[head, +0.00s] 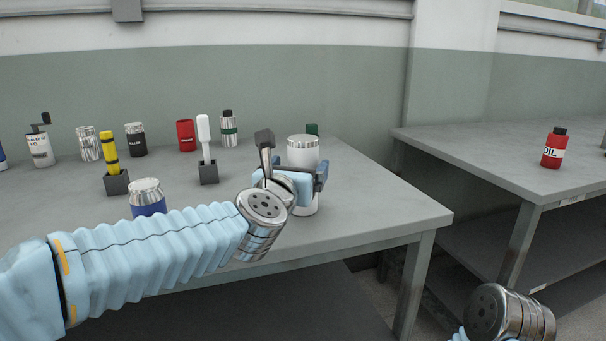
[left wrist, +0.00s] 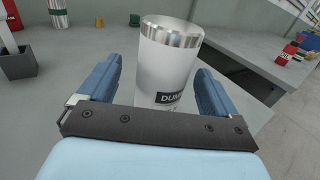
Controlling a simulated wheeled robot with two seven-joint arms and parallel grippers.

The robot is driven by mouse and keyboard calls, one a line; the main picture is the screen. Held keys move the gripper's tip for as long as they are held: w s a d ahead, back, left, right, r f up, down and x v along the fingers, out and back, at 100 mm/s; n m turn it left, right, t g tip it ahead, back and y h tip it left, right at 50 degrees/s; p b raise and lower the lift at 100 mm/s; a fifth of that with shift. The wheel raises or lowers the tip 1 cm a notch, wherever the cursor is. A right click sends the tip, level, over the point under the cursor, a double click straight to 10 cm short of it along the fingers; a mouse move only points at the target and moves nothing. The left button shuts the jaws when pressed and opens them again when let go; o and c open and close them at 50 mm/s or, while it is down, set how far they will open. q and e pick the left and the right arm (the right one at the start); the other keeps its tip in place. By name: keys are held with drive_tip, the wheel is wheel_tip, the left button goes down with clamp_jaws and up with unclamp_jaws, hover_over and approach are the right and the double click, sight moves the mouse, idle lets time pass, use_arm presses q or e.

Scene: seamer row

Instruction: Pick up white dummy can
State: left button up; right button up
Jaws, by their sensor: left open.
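The white dummy can (head: 303,151) stands upright near the right end of the near table, with a silver top rim. In the left wrist view the can (left wrist: 168,65) shows a dark label starting "DUM". My left gripper (head: 307,182) is open at the can, its blue fingers on either side of it. In the left wrist view the left gripper (left wrist: 163,90) has a finger to each side of the can, with a visible gap on the right. My right gripper is not seen; only part of my right arm shows at the lower right.
On the near table (head: 370,210) stand a silver-and-blue can (head: 147,197), a white brush in a dark holder (head: 208,174), a yellow tool (head: 108,150), a red can (head: 186,135) and several other containers. A red oil bottle (head: 554,148) stands on the right table (head: 480,150).

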use_arm(q)
drive_tip(key=p+x, duration=0.1)
drive_tip(key=x, duration=0.4)
drive_tip(key=shift+d+f, duration=0.1)
drive_tip(key=shift+d, duration=0.05)
drive_tip(key=c, duration=1.2)
